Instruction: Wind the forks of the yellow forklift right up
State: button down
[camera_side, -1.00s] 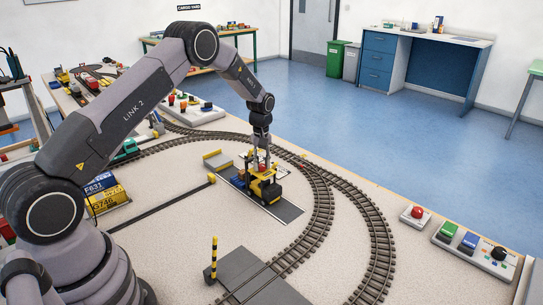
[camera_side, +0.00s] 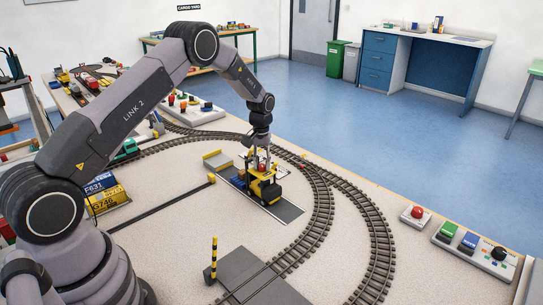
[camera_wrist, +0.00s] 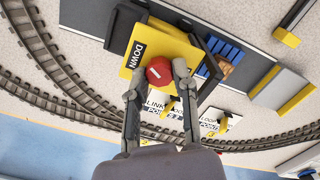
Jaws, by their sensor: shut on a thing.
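The yellow forklift (camera_side: 266,192) stands on a dark grey strip inside the curved track. In the wrist view its yellow top (camera_wrist: 172,48) carries the word DOWN beside a round red knob (camera_wrist: 159,72). My gripper (camera_wrist: 158,76) is above the forklift, with its two fingers shut on the red knob from both sides. The side view also shows my gripper (camera_side: 262,162) pointing down onto the forklift's top. A blue slatted pallet (camera_wrist: 228,50) with a brown load lies beside the forklift's dark mast. The forks themselves are hidden, so I cannot tell their height.
Curved railway track (camera_side: 322,205) runs close by on the right. A yellow-edged grey block (camera_wrist: 282,90) stands beyond the pallet. Two white point-lever plates (camera_wrist: 160,106) lie near the fingers. A red button box (camera_side: 417,215) and a control panel (camera_side: 475,247) sit at the table edge.

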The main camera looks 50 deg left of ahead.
jog(key=m, duration=0.4)
jog(key=shift+m, duration=0.4)
jog(key=m, duration=0.3)
jog(key=shift+m, duration=0.3)
jog(key=m, duration=1)
jog(key=shift+m, duration=0.4)
jog(key=m, duration=0.3)
jog(key=shift+m, duration=0.3)
jog(key=m, duration=0.3)
jog(key=shift+m, duration=2.3)
